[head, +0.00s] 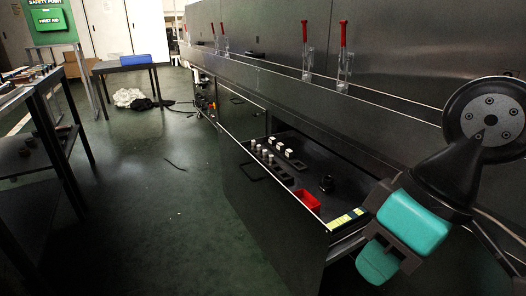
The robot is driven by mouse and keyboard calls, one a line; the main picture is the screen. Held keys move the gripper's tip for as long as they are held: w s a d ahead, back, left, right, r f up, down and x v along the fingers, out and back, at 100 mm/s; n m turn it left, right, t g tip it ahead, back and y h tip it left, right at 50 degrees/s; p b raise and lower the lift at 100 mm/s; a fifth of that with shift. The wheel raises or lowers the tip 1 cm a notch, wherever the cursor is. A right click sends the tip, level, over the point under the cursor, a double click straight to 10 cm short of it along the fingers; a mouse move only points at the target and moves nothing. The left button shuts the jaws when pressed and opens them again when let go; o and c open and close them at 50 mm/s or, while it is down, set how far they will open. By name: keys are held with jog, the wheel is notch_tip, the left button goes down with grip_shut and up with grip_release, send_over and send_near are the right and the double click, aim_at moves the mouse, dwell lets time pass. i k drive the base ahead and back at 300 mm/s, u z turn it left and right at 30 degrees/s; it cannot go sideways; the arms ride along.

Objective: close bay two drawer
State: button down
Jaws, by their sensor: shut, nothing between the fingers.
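An open drawer with a dark front panel (262,218) is pulled out from the long dark dryer cabinet. Its bar handle (249,172) is on the front's outer face. Inside the drawer are several small white and grey pieces, a red bin (306,200) and a yellow-green strip (346,219) near the close end. No readable label shows which bay this is. My gripper (385,246), with teal pads, is shut and empty at the right, close to the drawer's near end. I cannot tell whether it touches the drawer; its fingertips are not clearly shown.
Another dark front with a handle (237,99) lies farther along the cabinet (290,100). Red-handled levers (345,34) stand above. A dark table (40,140) is at the left, and a table with a blue bin (136,60) is behind. The green floor (170,210) between is mostly clear.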

aim_at(282, 205)
jog(key=u, duration=0.1)
jog(key=i, duration=0.85)
jog(key=u, duration=0.35)
